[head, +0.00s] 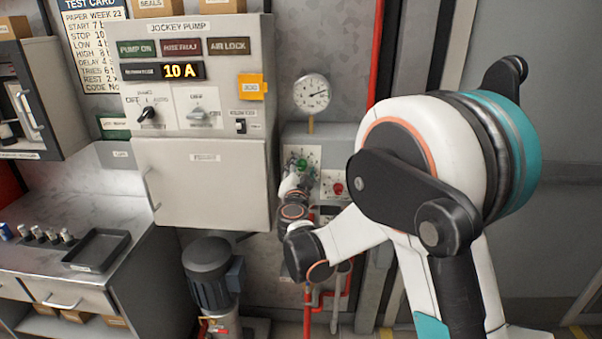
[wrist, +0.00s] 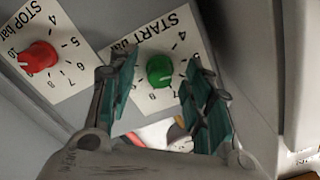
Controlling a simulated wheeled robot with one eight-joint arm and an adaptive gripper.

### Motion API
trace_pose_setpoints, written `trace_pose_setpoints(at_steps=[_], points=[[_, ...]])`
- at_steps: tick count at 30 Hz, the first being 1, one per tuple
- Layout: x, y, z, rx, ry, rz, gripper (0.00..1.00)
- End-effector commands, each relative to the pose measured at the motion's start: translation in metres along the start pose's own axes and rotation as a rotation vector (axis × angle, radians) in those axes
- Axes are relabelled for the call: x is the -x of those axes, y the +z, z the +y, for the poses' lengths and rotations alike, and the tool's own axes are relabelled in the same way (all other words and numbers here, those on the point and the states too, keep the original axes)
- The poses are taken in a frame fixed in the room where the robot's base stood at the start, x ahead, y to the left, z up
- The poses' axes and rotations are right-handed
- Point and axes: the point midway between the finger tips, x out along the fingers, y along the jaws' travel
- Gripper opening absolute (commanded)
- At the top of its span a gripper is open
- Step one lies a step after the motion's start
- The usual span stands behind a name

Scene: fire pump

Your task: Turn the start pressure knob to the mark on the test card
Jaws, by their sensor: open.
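The green start knob (wrist: 160,70) sits on a white dial plate reading "START bar" in the wrist view. It shows small in the head view (head: 301,163). My gripper (wrist: 163,66) is open, with one teal-padded finger on either side of the knob. I see gaps at both sides, but cannot judge the depth or read the knob's pointer. The red stop knob (wrist: 40,57) is on its own plate to the left. The test card (head: 94,45) hangs at the upper left of the head view. Its start line reads 7, with the rest cut off.
The pressure gauge (head: 312,93) is above the knob box. The jockey pump cabinet (head: 203,170), its display reading 10 A, stands just left of my gripper. A red pipe (head: 376,55) runs up at the right. A bench with a black tray (head: 97,250) is at the lower left.

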Motion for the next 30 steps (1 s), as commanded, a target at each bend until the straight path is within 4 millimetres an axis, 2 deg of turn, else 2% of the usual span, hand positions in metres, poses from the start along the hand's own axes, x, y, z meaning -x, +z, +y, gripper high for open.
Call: trace_pose_setpoints(at_steps=[10, 11, 16, 17, 30], points=[[-0.0041, -0.0005, 0.0, 0.0, 0.0, 0.0, 0.46], [-0.004, -0.0005, 0.0, 0.0, 0.0, 0.0, 0.41], [-0.0039, -0.0005, 0.0, 0.0, 0.0, 0.0, 0.02], [-0.0039, -0.0005, 0.0, 0.0, 0.0, 0.0, 0.0], [-0.0039, -0.0005, 0.0002, -0.068, 0.0, 0.0, 0.0]])
